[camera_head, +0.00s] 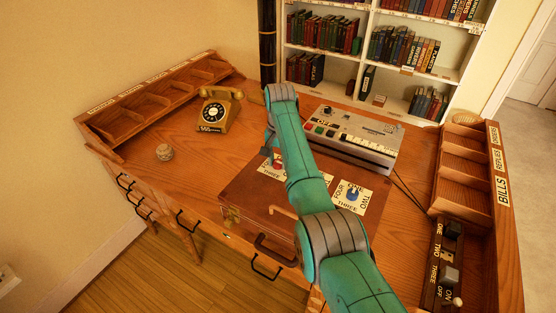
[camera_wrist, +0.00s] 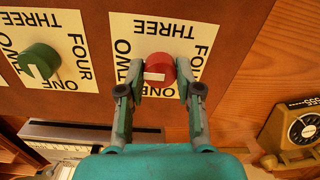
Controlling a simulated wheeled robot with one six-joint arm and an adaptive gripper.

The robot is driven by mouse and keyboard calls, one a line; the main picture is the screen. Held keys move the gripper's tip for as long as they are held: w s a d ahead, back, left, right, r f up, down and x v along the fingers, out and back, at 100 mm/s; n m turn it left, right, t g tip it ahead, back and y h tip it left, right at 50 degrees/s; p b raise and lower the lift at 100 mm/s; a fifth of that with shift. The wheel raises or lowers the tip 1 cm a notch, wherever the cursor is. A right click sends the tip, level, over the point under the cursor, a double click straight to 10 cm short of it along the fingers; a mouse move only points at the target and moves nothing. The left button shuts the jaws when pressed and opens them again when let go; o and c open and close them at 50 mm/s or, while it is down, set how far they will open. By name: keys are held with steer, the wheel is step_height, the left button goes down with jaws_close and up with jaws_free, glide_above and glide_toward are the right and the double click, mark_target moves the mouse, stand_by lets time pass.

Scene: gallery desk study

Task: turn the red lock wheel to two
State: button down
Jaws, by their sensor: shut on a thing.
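The red lock wheel (camera_wrist: 160,64) sits on a white card (camera_wrist: 150,27) with TWO at left, THREE at top, FOUR at right and ONE at bottom in the wrist view. My gripper (camera_wrist: 160,73) is shut on it, one finger on each side. A white mark on the wheel's face lies low and toward the left, on the TWO side; its exact setting is hard to tell. In the head view the red wheel (camera_head: 278,163) shows only partly beside my arm, on the brown case (camera_head: 245,190).
A green wheel (camera_wrist: 38,60) stands on its own card beside the red one. A blue wheel (camera_head: 352,193) shows right of my arm. A grey machine (camera_head: 352,138) stands behind the case, a yellow telephone (camera_head: 218,110) at left. A switch box (camera_head: 445,262) is at right.

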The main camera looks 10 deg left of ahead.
steer(key=c, duration=0.8)
jaws_free()
steer(key=shift+o, duration=0.2)
step_height(320, 180, up, 12)
steer(key=shift+d, duration=0.15)
